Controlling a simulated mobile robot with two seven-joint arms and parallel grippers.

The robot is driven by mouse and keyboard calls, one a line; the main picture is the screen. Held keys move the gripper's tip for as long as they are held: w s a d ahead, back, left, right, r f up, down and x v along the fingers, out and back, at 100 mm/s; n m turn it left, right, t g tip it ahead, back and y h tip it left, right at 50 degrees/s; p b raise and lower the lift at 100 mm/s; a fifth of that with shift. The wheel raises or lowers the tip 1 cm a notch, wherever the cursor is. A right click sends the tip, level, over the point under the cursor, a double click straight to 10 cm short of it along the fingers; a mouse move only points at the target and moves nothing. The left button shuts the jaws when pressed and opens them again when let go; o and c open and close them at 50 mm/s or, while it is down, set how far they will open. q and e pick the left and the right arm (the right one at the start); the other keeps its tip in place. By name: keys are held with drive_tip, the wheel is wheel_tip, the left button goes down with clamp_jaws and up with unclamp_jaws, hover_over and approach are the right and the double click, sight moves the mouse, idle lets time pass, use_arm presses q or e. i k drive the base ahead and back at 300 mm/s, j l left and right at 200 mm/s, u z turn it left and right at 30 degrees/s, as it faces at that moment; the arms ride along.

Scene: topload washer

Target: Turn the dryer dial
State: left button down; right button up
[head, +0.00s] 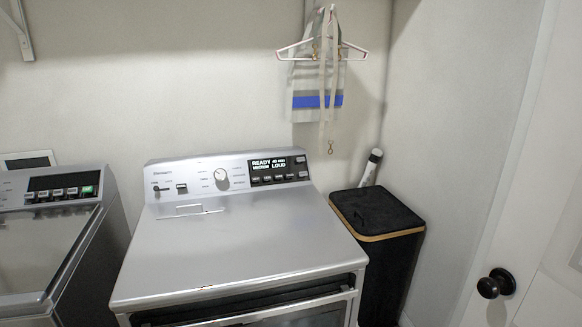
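The dryer (230,250) stands in the middle of the head view, a silver machine with a flat top and a raised control panel at its back. To the right of the dial is a lit black display (270,168) showing "READY", "MEDIUM" and "LOUD". Neither of my grippers shows in the head view, and nothing touches the dial.
A topload washer (50,240) stands at the left. A black hamper (378,213) stands right of the dryer. A hanger (322,50) with cloth hangs on the back wall. A white door with a black knob (496,284) is at the right. The dryer top is clear.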

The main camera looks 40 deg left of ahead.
sight(220, 176)
drive_tip(key=l+u, duration=0.1)
drive_tip(key=u, duration=1.75)
